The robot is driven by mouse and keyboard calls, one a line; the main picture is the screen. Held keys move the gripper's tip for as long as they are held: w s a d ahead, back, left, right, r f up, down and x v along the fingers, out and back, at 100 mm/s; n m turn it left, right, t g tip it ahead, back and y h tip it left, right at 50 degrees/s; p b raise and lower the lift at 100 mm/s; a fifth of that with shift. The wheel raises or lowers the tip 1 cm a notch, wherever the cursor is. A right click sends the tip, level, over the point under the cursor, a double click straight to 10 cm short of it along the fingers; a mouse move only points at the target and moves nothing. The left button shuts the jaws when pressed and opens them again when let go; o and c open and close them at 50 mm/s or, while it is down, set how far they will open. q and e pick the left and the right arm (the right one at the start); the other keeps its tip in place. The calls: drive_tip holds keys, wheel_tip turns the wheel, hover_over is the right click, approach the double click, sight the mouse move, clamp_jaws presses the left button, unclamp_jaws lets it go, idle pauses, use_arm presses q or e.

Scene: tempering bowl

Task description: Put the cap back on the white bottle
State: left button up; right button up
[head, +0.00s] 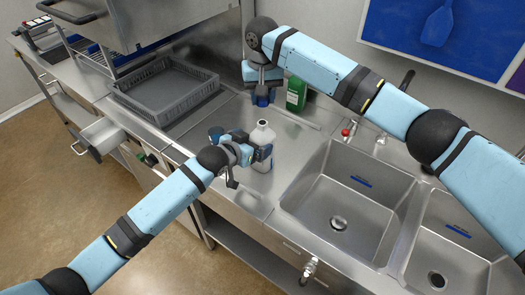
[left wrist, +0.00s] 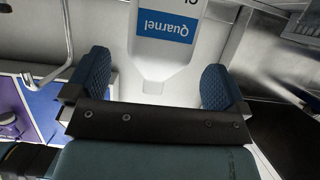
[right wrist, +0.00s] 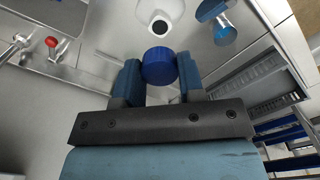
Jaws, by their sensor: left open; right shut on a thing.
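The white bottle (head: 264,132) stands upright on the steel counter, left of the sink. Its blue and white label shows in the left wrist view (left wrist: 165,45). In the right wrist view its dark open mouth faces up (right wrist: 159,26). My left gripper (head: 243,144) is open at the bottle, with gaps between the bottle and the fingers (left wrist: 157,82). My right gripper (head: 262,97) is shut on the round blue cap (right wrist: 159,66). In the right wrist view the cap appears just below the bottle's mouth, apart from it.
A green container (head: 296,94) stands behind the right gripper. A grey rack tray (head: 168,92) sits on the counter at left. The sink basin (head: 345,195) lies to the right, with a red-topped fitting (head: 346,133) at its back edge. An open drawer (head: 103,138) juts out at left.

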sight(262, 122)
use_arm(q)
drive_tip(key=shift+x, duration=2.35)
drive_tip(key=c, duration=1.3)
use_arm(e)
drive_tip(key=shift+f, duration=2.5)
